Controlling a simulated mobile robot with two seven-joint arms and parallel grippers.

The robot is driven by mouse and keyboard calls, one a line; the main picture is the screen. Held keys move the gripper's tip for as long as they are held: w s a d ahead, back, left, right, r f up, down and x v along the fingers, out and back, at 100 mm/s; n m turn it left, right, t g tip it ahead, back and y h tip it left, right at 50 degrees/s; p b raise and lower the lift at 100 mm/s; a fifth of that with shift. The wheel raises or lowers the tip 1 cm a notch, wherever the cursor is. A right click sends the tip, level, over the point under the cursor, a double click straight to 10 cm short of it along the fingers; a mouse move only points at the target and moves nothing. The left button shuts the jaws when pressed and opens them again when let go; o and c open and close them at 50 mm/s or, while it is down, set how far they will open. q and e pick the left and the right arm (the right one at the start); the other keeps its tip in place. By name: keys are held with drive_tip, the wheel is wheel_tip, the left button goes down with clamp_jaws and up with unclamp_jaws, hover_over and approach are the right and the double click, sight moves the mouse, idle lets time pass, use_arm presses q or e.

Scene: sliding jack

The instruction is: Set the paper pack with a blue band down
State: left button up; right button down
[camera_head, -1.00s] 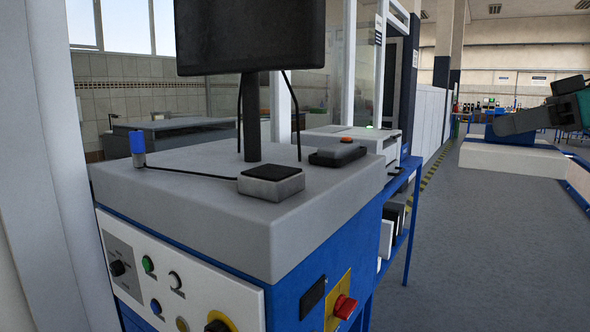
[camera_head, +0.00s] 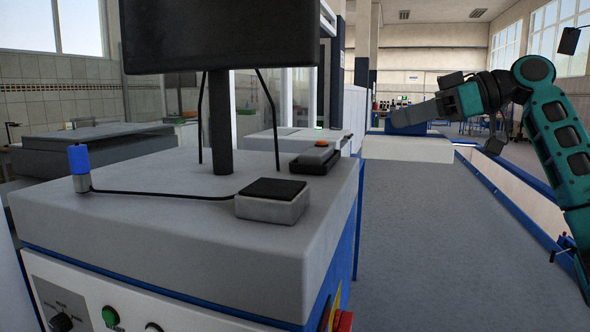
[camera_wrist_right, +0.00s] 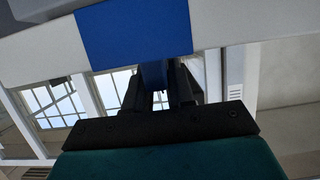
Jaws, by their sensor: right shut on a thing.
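The paper pack (camera_wrist_right: 232,22) is white with a broad blue band (camera_wrist_right: 135,32) and crosses the top of the right wrist view. My right gripper (camera_wrist_right: 160,85) is shut on it at the banded part, with black fingers on either side of a blue face. In the head view my right gripper (camera_head: 437,108) is raised at the right, at the end of my teal arm. My left gripper is not in view.
A grey-topped machine bench (camera_head: 130,205) fills the left front, carrying a black monitor (camera_head: 215,35), a blue-capped post (camera_head: 79,165) and small control boxes (camera_head: 272,200). A blue-edged barrier (camera_head: 510,210) runs along the right.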

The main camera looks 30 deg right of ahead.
drive_tip(key=p+x, duration=0.1)
drive_tip(key=x, duration=0.4)
drive_tip(key=r+p+x, duration=0.1)
drive_tip(key=p+x, duration=0.1)
drive_tip(key=x, duration=0.4)
drive_tip(key=r+p+x, duration=0.1)
drive_tip(key=x, duration=0.5)
drive_tip(key=shift+w+a, duration=0.3)
drive_tip(key=shift+w, duration=0.2)
drive_tip(key=c, duration=1)
unclamp_jaws()
drive_tip(key=shift+o, duration=0.2)
drive_tip(key=shift+s, duration=0.1)
